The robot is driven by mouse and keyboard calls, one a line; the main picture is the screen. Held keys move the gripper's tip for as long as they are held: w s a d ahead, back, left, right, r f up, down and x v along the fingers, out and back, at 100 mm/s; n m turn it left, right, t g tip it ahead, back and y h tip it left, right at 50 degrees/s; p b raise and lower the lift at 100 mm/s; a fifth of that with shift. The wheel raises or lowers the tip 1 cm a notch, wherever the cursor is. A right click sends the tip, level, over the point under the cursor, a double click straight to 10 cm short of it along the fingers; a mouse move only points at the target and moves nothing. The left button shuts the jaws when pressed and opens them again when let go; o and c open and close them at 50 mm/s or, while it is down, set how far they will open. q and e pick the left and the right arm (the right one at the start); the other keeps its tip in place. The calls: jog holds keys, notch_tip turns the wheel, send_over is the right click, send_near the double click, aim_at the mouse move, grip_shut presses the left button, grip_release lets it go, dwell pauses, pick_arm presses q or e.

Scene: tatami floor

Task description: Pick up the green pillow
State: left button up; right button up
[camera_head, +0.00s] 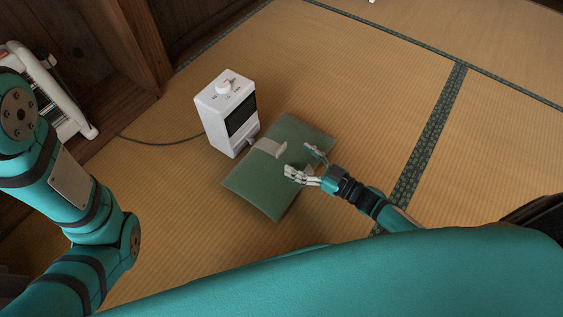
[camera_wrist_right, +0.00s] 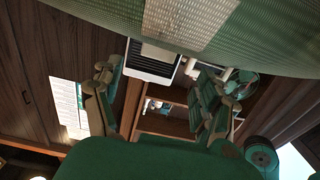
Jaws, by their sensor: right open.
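The green pillow (camera_head: 250,186) lies flat on the tatami in the middle of the head view, with a pale patch or band across its middle. It also fills the top of the right wrist view (camera_wrist_right: 100,15). My right gripper (camera_head: 301,160) is open and empty over the right part of the pillow. In the right wrist view its fingers (camera_wrist_right: 158,75) stand apart, with the pillow's surface beyond their tips. I cannot tell if they touch it. My left arm shows at the left of the head view, but its gripper is out of view.
A white box-shaped device (camera_head: 226,112) with a knob and dark front stands beside the pillow's upper left edge. Its cord (camera_head: 165,143) runs left over the floor. A white framed object (camera_head: 52,88) stands at the far left by wooden furniture. The tatami (camera_head: 345,70) beyond the pillow is clear.

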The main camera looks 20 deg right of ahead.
aim_at(283, 148)
jog(key=b+x, duration=0.3)
jog(key=x, duration=0.1)
jog(key=shift+w+d+f+b, duration=0.1)
jog(key=shift+w+f+b, duration=0.05)
jog(key=shift+f+b, duration=0.15)
jog(key=shift+w+a+r, duration=0.2)
jog(key=shift+w+a, duration=0.1)
jog(key=shift+w, duration=0.1)
grip_shut()
jog(key=shift+r, duration=0.1)
